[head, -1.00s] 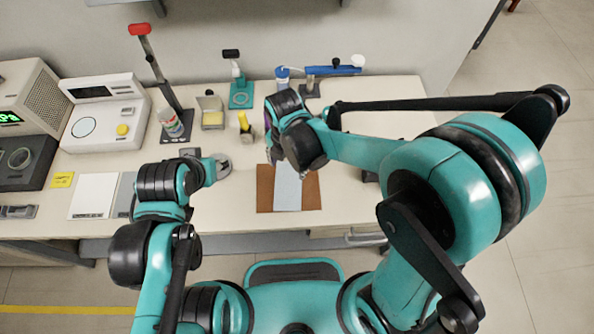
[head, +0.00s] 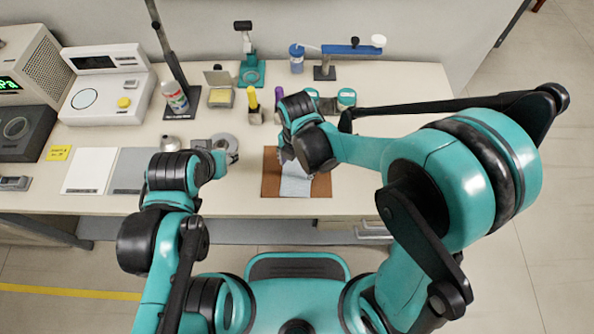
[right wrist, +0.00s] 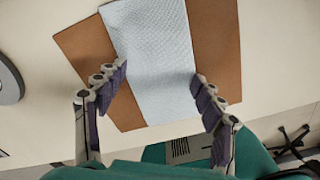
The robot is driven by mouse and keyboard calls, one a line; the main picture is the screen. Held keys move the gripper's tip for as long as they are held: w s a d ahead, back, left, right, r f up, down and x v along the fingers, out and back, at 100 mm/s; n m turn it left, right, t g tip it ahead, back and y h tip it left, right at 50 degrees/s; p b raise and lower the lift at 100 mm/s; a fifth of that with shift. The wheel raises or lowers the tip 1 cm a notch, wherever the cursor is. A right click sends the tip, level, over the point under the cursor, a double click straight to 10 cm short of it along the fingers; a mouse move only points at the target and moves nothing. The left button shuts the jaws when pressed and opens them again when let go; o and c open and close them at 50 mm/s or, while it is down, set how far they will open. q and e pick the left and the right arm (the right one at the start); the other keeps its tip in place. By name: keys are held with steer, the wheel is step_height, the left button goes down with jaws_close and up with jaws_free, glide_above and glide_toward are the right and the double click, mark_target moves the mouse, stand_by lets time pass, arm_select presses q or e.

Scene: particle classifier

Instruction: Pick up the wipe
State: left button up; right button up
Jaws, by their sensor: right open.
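The wipe (head: 295,186) is a pale blue-white cloth strip lying on a brown mat (head: 321,187) near the table's front edge. In the right wrist view the wipe (right wrist: 152,55) lies between the fingers, with the mat (right wrist: 217,45) showing on both sides. My right gripper (head: 290,160) is over the back part of the wipe in the head view. In the right wrist view its purple-padded fingers (right wrist: 160,88) are spread wide and empty, one on each side of the wipe. My left gripper (head: 226,158) is left of the mat near a grey disc; its fingers are hard to make out.
The grey round disc (head: 224,141) lies left of the mat. A white device (head: 105,88) is at left. The table front right of the mat looks clear.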

steer(key=shift+f, duration=0.1)
steer(key=shift+f+b, duration=0.15)
steer(key=shift+b, duration=0.15)
steer(key=c, duration=0.5)
